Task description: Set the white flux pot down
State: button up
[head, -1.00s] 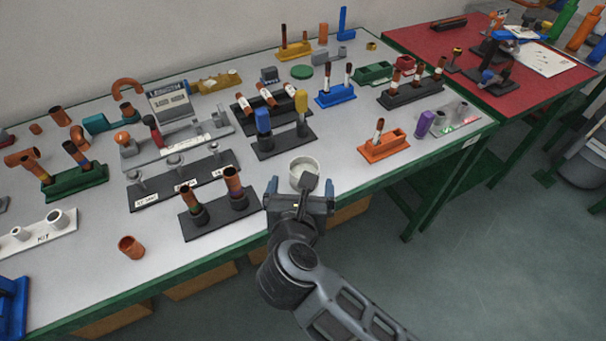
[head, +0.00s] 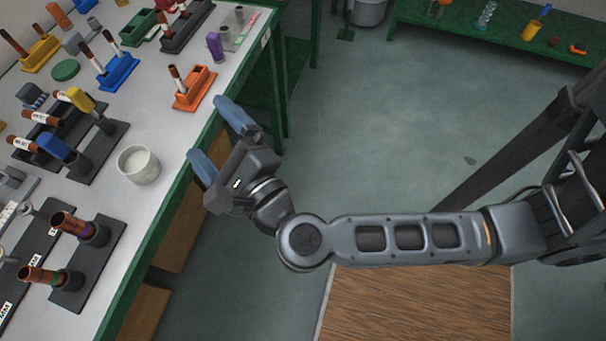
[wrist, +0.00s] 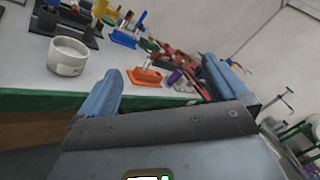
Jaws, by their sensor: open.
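The white flux pot (head: 138,165) stands upright on the grey bench top, close to its green front edge. Its top is open and pale inside. In the wrist view the pot (wrist: 67,57) is at the upper left, outside the jaws. My gripper (head: 217,138) is open and empty, just off the front edge of the bench, to the right of the pot and apart from it. Its two blue fingers also show in the wrist view (wrist: 160,85) with a wide gap between them.
An orange holder (head: 195,90) with a copper piece stands beyond the gripper, with a purple cylinder (head: 215,46) behind it. A black stand with copper fittings (head: 90,265) is nearer, and a stand with blue and yellow pieces (head: 97,150) is left of the pot.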

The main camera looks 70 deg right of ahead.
jog(key=s+a+r+n+y, duration=0.1)
jog(key=s+n+y, duration=0.4)
jog(key=s+n, duration=0.5)
jog(key=s+a+r+n+g+y, duration=0.1)
jog(key=s+n+y, duration=0.4)
jog(key=s+n, duration=0.6)
jog(key=a+n, duration=0.1)
jog(key=n, duration=1.1)
jog(key=shift+a, duration=0.2)
